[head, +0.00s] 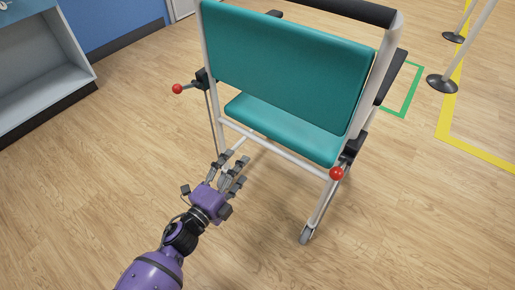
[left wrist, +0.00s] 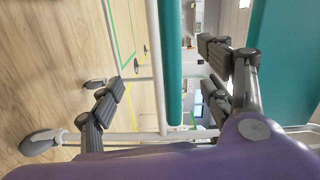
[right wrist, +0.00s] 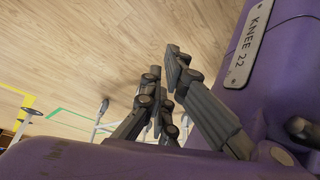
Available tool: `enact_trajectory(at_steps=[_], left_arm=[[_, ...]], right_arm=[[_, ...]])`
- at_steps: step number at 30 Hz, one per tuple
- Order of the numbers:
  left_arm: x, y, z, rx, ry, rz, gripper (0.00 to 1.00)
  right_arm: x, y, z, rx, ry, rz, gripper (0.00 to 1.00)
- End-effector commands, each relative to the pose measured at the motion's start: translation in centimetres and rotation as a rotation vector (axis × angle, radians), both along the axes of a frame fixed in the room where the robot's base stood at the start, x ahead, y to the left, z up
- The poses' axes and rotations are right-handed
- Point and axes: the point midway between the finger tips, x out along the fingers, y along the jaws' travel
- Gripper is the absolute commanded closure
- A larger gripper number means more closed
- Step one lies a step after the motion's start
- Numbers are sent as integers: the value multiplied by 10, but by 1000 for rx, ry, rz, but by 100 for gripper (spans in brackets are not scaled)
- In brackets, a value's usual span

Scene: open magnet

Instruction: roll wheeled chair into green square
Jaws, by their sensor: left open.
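The wheeled chair (head: 290,70) has a teal back and seat, a white frame and red knobs, and stands with its back toward me. My left gripper (head: 228,170) is open and empty, near the rear frame bar below the seat. In the left wrist view, a white chair bar (left wrist: 154,60) shows between the spread fingers (left wrist: 160,90); contact cannot be told. The green square (head: 405,100) is a floor outline at the right, partly hidden by the chair. My right gripper (right wrist: 165,95) shows only in the right wrist view, its fingers overlapping, with chair parts beyond.
Stanchion posts on dark round bases (head: 442,83) stand at the right, near a yellow floor line (head: 457,120). A grey shelf unit (head: 45,65) and a blue wall (head: 110,22) are at the left.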

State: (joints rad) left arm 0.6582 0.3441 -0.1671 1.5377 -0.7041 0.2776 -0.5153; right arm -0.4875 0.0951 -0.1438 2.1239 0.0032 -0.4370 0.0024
Motion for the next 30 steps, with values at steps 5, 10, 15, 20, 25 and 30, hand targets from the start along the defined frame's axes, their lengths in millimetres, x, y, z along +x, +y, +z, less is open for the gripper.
enact_trajectory(at_steps=[5,10,15,20,25,30], left_arm=[[-8,-16,9,98,-103,-76,28],[11,-29,8,99,-105,-74,28],[44,-53,6,98,-101,-73,28],[75,-76,5,98,-100,-72,28],[102,-95,5,97,-98,-70,28],[116,-106,5,97,-97,-70,28]], right_arm=[[1,0,5,-1,-1,0,100],[0,0,-2,-1,4,1,100],[0,-1,-12,-2,13,10,100],[0,-1,-21,-4,19,20,100],[0,-2,-29,-6,25,28,100],[0,-3,-34,-8,29,36,100]])
